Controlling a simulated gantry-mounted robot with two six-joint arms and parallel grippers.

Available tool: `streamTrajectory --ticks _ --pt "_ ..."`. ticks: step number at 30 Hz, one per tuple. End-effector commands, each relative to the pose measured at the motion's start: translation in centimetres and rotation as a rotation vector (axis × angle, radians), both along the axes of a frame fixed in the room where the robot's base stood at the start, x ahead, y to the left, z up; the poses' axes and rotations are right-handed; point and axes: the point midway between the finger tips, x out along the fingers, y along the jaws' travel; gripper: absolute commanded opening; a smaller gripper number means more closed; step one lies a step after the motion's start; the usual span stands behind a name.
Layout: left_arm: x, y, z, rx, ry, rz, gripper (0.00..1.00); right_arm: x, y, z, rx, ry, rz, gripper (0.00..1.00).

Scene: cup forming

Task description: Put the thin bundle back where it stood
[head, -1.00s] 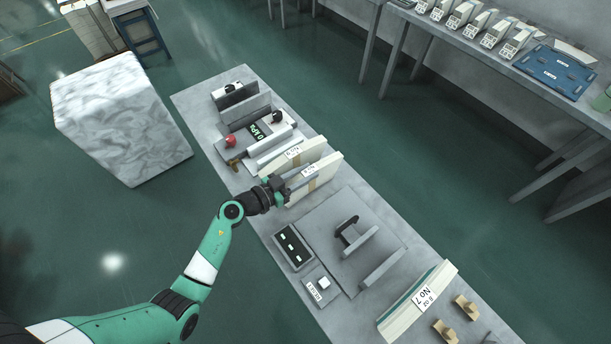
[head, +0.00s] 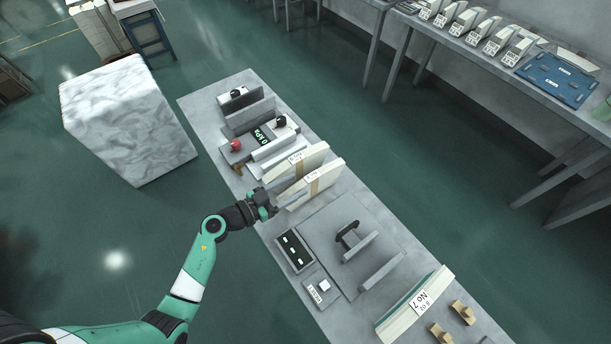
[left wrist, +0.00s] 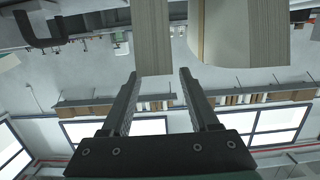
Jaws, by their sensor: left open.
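Two pale paper bundles with bands and labels stand side by side on the bench. The one nearer the flat plate looks thinner; I take it as the thin bundle (head: 320,182), and it shows in the left wrist view (left wrist: 152,38). The thicker bundle (head: 297,163) stands beside it, also in the left wrist view (left wrist: 226,32). My left gripper (head: 274,204) is open and empty at the bundles' near end. In the left wrist view its fingers (left wrist: 158,74) lie apart below the thin bundle's end, which lines up between them. My right gripper is not in view.
A plate with a black-handled fixture (head: 352,238) lies right of the bundles. A dark panel (head: 294,251) and a small button box (head: 319,289) sit at the near edge. A bundle labelled No 7 (head: 418,302) stands farther right. A press-like device with a red knob (head: 236,146) is left.

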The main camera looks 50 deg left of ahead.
Motion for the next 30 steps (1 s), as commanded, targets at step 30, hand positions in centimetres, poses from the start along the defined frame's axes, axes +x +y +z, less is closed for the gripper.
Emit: streamTrajectory --ticks 30 --pt "-1.5 3.7 13.3 0.172 -0.335 0.09 0.61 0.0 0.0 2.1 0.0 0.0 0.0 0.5"
